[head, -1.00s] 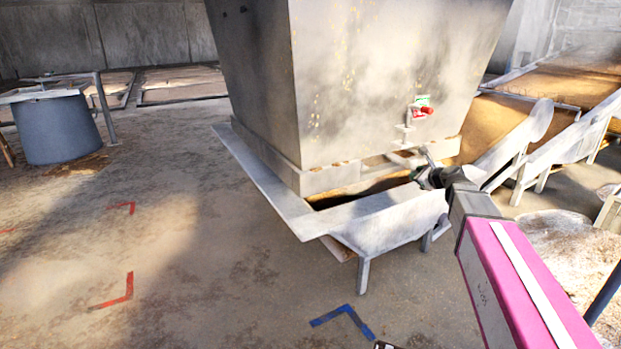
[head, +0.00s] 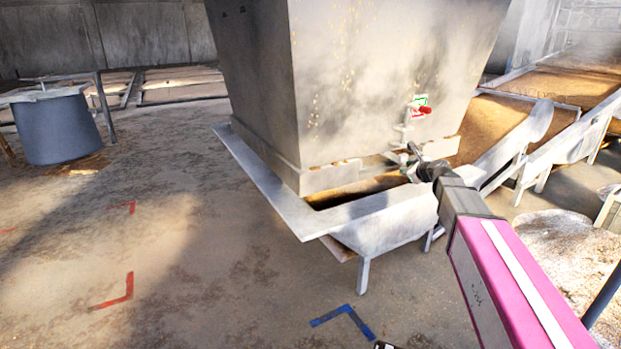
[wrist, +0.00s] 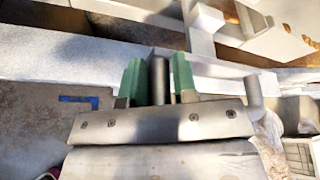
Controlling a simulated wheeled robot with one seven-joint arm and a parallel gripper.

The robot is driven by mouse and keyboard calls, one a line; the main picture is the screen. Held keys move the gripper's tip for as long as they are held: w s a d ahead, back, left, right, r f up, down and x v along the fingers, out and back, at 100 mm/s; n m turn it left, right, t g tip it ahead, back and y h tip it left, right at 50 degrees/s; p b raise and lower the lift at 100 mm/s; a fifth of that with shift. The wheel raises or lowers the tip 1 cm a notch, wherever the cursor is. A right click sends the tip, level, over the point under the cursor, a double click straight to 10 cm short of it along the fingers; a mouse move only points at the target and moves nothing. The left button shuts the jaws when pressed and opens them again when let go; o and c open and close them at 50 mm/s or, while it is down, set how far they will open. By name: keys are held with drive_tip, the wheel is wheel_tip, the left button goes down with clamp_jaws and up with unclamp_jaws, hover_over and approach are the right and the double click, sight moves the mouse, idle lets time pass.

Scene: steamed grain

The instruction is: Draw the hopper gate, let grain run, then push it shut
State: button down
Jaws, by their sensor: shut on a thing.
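The grey metal hopper (head: 350,80) stands over a pale trough (head: 385,222), with a dark brown gap and grain (head: 355,189) showing under its lower rim. The gate's handle bar (head: 413,150) is at the hopper's lower front right. My gripper (head: 420,164) is at this bar, low beside the hopper. In the wrist view, its green fingers (wrist: 157,82) stand on both sides of a dark upright bar (wrist: 158,76), shut on it. The gate plate itself is mostly hidden, so I cannot tell how far it is drawn.
A red-handled fitting (head: 424,110) sits on the hopper just above my gripper. A sloping grain chute (head: 515,145) lies to the right. A grey tub (head: 57,128) stands far left. The floor at left, with red and blue corner marks (head: 342,318), is clear.

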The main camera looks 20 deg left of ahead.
sight(403, 166)
drive_tip(key=shift+w+a, duration=1.05)
drive_tip(key=shift+a, duration=0.2)
drive_tip(key=c, duration=0.8)
unclamp_jaws()
drive_tip(key=shift+c, duration=0.2)
drive_tip(key=shift+s, duration=0.1)
drive_tip(key=shift+d, duration=0.1)
